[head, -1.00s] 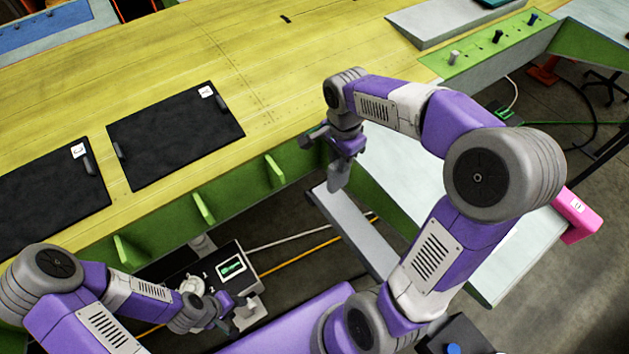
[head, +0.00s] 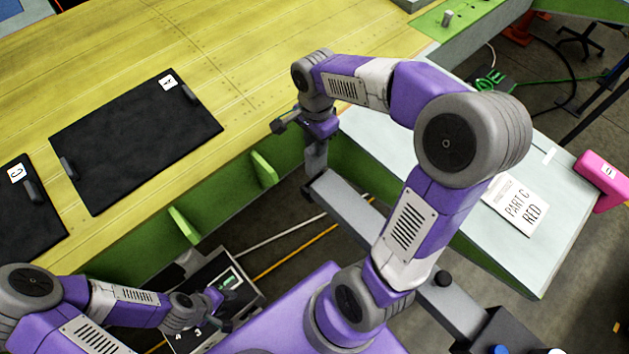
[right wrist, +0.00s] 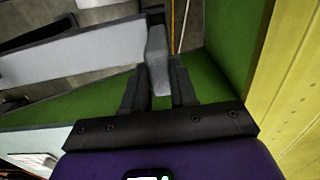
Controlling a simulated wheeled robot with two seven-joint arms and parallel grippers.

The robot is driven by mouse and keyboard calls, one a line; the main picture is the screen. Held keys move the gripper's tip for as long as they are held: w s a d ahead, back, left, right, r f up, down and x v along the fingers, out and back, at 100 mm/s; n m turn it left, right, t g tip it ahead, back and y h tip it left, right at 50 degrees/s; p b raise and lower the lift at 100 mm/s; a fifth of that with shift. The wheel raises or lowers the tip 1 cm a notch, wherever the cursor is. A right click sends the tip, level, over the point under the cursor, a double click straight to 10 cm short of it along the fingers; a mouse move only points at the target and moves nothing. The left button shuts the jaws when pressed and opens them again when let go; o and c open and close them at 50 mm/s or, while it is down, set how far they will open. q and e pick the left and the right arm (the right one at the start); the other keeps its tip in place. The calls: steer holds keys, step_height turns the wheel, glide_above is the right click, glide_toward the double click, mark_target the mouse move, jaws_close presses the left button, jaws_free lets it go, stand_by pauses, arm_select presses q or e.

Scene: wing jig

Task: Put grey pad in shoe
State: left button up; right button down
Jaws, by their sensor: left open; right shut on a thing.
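The grey pad (head: 316,158) is a narrow block hanging below my right gripper (head: 315,138), in front of the green side of the yellow-topped bench. In the right wrist view the pad (right wrist: 158,52) stands between the two dark fingers of the right gripper (right wrist: 158,88), which is shut on it. My left gripper (head: 219,302) is open, low at the lower left, beside a grey box with a small screen (head: 226,280). I cannot make out which thing is the shoe.
Black panels (head: 135,135) with labels lie on the yellow bench top (head: 238,55). A grey beam (head: 345,210) runs below the right gripper.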

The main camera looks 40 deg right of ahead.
mark_target(316, 164)
arm_select(q)
steer(key=shift+f+b, duration=0.75)
steer(key=shift+f, duration=0.15)
arm_select(e)
step_height(316, 164, down, 9)
steer(key=shift+r, duration=0.1)
arm_select(q)
steer(key=shift+f, duration=0.15)
arm_select(e)
steer(key=shift+f, duration=0.2)
steer(key=c, duration=0.9)
jaws_free()
arm_select(q)
steer(key=shift+r, duration=0.25)
arm_select(e)
steer(key=shift+r, duration=0.2)
arm_select(q)
step_height(316, 164, up, 2)
steer(key=shift+r+p, duration=0.15)
steer(key=shift+p, duration=1.05)
arm_select(e)
step_height(316, 164, up, 12)
steer(key=shift+f, duration=0.1)
